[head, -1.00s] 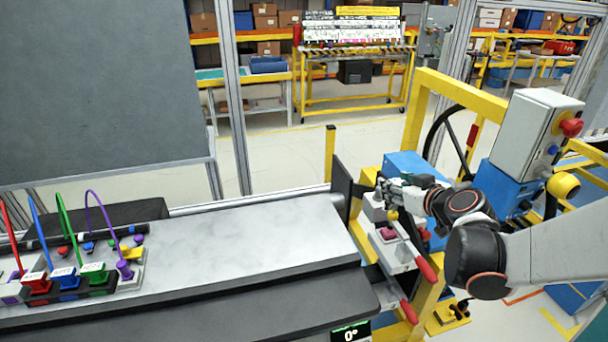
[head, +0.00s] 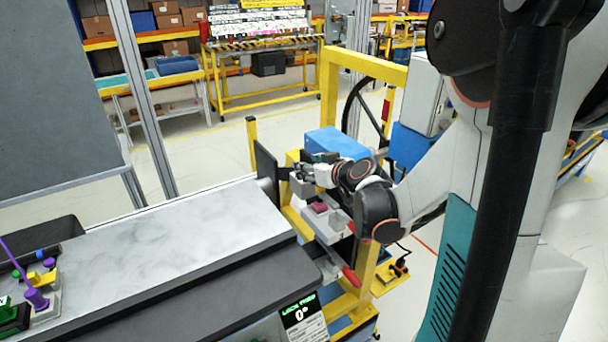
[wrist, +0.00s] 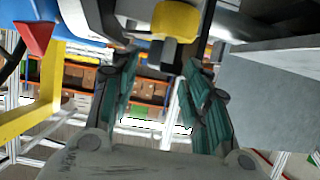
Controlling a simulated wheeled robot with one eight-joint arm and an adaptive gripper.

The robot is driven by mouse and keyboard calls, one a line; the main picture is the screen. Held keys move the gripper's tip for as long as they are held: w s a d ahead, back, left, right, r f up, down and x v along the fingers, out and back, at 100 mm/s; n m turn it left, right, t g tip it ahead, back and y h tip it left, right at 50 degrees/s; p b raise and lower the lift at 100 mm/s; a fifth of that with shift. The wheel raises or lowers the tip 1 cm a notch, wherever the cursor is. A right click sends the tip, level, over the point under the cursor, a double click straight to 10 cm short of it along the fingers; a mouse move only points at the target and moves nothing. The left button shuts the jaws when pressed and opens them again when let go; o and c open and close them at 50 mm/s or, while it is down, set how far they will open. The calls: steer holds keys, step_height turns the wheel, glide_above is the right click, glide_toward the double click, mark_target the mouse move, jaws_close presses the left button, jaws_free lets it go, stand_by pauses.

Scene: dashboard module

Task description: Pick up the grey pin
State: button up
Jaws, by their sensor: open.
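My gripper (head: 304,176) is at the yellow-framed station to the right of the bench. In the wrist view my gripper (wrist: 160,65) shows two teal-padded fingers spread apart, with nothing held between the pads. A small grey block (head: 301,188) is right by the fingertips in the head view; I cannot tell whether it is the grey pin or whether a finger touches it. In the wrist view a dark grey piece (wrist: 168,50) is seen just beyond the fingertips, below a yellow rounded part (wrist: 175,20). No grey pin can be clearly made out.
A grey fixture with a magenta piece (head: 320,207) and a red-tipped handle (head: 351,277) is just below my gripper. A black upright plate (head: 267,172) stands to its left and a blue box (head: 337,143) behind. The grey bench top (head: 180,240) is largely clear.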

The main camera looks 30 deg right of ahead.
steer(key=b+x, duration=0.1)
steer(key=x, duration=0.3)
steer(key=shift+w+d+f, duration=0.1)
steer(key=shift+d+f, duration=0.05)
steer(key=shift+d, duration=0.05)
jaws_close()
